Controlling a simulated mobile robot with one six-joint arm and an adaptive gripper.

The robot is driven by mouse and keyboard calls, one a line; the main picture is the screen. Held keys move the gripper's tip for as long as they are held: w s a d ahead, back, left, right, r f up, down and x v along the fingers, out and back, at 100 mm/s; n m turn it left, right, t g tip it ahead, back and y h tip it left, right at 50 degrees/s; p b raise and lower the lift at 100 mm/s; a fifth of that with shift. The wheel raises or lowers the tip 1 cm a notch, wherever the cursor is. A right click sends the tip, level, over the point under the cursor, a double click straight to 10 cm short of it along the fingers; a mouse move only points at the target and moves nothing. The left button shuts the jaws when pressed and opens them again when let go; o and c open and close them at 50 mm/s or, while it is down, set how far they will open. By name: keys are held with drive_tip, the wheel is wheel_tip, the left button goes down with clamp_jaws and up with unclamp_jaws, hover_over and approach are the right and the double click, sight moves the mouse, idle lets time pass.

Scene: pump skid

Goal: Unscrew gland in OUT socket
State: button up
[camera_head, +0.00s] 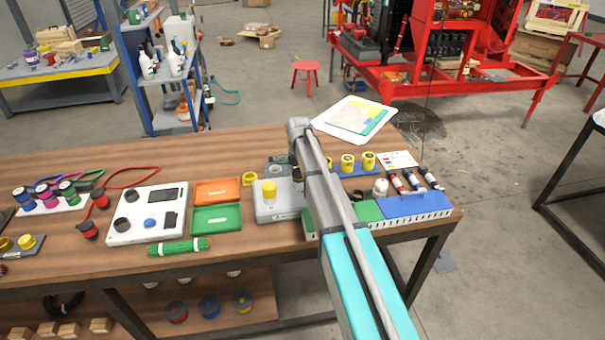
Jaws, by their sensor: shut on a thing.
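A grey box (281,212) stands on the wooden bench, left of my arm. A yellow gland (269,189) stands upright on the left part of its top. My arm reaches in from the lower right and bends down at its grey wrist. The dark end of my gripper (297,174) shows in part at the right part of the box top. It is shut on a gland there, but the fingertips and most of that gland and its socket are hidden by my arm. I cannot read any socket label.
Orange (217,191) and green (216,217) trays and a white panel (147,213) lie left of the box. Right of my arm are a blue rack with yellow glands (347,163), several bottles and a blue tray (412,205).

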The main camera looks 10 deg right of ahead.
drive_tip(key=shift+n, duration=0.8)
drive_tip(key=o, duration=1.1)
drive_tip(key=shift+m, duration=2.3)
drive_tip(key=shift+m, duration=2.3)
